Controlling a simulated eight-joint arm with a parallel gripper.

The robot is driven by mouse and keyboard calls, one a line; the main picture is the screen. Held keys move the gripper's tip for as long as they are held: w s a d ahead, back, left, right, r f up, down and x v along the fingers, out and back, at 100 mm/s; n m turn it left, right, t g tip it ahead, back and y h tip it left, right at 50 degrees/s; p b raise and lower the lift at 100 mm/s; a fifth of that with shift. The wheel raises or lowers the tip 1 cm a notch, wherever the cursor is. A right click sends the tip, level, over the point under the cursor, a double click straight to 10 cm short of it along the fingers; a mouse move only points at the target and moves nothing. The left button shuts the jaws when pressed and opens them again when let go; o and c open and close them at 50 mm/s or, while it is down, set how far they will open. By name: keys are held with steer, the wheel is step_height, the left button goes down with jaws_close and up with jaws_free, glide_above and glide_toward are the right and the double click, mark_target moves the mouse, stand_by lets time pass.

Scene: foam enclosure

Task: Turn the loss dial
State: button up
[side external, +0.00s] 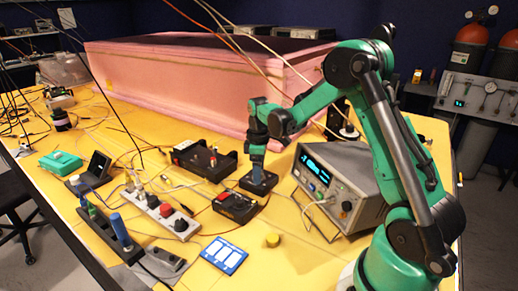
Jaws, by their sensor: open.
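My gripper (257,172) points straight down over a small black box (246,187) in the middle of the yellow table. Its bluish fingertips are at or just above the top of this box. They cover part of the box top, and I cannot tell whether they touch it or stand around a knob. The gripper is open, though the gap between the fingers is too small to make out. No label reading "loss" is legible, so I cannot tell for sure which dial is the loss dial.
A grey instrument (339,188) with a lit display stands close right of the gripper. A pink foam enclosure (200,90) rises behind. Left are black boxes (237,207), a power strip (162,212) and cables.

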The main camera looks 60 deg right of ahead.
jaws_close()
steer(key=shift+m, duration=0.4)
steer(key=m, duration=1.4)
steer(key=shift+m, duration=0.4)
steer(key=m, duration=0.4)
steer(key=shift+m, duration=0.4)
